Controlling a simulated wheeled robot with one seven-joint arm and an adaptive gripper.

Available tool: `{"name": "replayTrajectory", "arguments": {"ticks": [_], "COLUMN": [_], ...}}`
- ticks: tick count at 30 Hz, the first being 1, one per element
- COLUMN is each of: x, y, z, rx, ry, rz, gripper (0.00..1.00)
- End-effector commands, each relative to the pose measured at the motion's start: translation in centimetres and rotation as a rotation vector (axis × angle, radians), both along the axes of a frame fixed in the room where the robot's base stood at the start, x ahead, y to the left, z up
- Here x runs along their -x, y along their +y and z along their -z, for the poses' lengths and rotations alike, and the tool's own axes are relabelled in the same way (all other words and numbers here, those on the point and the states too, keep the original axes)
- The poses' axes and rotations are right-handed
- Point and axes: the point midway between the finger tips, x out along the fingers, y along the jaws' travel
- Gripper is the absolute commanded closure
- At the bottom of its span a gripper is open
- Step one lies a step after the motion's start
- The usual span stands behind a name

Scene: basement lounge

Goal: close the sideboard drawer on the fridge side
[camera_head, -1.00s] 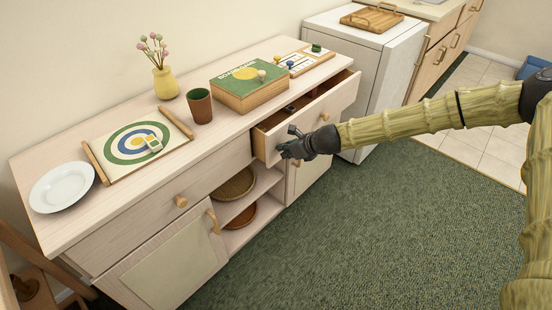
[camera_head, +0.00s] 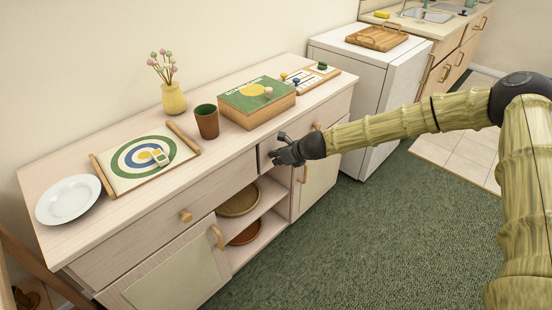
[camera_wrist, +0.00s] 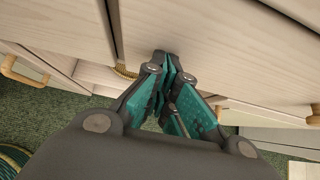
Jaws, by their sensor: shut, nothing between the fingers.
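The sideboard (camera_head: 130,232) stands along the wall, with the white fridge (camera_head: 345,75) at its right end. The fridge-side drawer (camera_head: 336,112) sits flush or nearly flush with the sideboard front; my arm covers part of it. Its wooden knob (camera_head: 316,126) shows just above my arm. My gripper (camera_head: 275,155) is shut and empty, at the left end of that drawer's front. In the wrist view my gripper (camera_wrist: 166,65) has its fingertips together against or very close to the pale drawer front (camera_wrist: 220,50). I cannot tell whether they touch.
On the sideboard top are a plate (camera_head: 68,200), a target mat (camera_head: 128,165), a brown cup (camera_head: 207,122), a yellow vase (camera_head: 173,98) and a green game box (camera_head: 256,102). Below are open shelves with baskets (camera_head: 238,203). Green carpet (camera_head: 370,235) in front is clear.

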Motion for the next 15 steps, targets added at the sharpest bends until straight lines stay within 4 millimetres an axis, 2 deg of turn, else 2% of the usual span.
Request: {"name": "replayTrajectory", "arguments": {"ticks": [8, 15], "x": [-0.1, 1.7], "y": [0.2, -1.9], "z": [-0.4, -0.3], "rx": [-0.003, -0.004], "ry": [-0.007, -0.003], "rz": [-0.005, -0.004], "gripper": [1.00, 1.00]}}
